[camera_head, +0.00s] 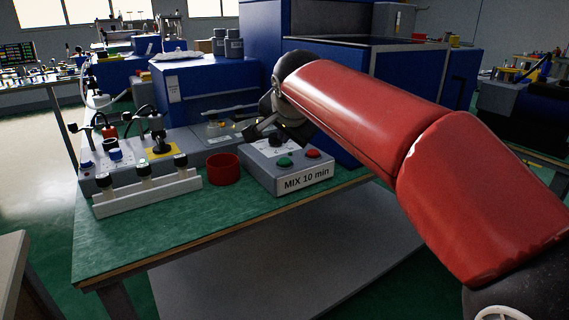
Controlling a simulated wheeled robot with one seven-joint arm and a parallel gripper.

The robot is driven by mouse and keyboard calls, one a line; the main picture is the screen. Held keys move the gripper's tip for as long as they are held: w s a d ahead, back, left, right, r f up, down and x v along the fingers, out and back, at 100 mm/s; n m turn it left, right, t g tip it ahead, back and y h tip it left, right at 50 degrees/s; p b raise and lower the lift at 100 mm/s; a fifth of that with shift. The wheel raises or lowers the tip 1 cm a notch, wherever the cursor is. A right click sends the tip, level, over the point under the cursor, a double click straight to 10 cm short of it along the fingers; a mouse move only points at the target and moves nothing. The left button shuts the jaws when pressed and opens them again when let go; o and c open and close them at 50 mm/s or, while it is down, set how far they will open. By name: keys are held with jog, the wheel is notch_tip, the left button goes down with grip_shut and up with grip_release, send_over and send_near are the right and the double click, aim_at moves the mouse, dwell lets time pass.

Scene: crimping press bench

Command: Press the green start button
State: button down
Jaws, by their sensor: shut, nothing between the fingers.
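The green start button (284,161) sits on the sloped top of a grey control box (262,172) labelled "MIX 10 min". A red button (313,154) is to its right on the same box. A dark knob or dial shows behind them, partly covered by my gripper. My gripper (254,133) comes in from the right on my red arm and hangs over the rear of the box, behind and left of the green button. Its fingers are shut and empty. It looks apart from the green button; its exact height above the box is hard to tell.
A red cup (223,168) stands just left of the box. A white rack (147,193) with several vials is farther left, before grey equipment with blue buttons. A blue machine (205,90) stands behind. The green bench top (200,215) is clear at the front.

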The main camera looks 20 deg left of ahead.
aim_at(285, 162)
jog(key=shift+f+b, duration=0.75)
jog(key=shift+f, duration=0.55)
dwell(1.0)
jog(key=shift+f+b, duration=0.35)
jog(key=shift+f, duration=0.05)
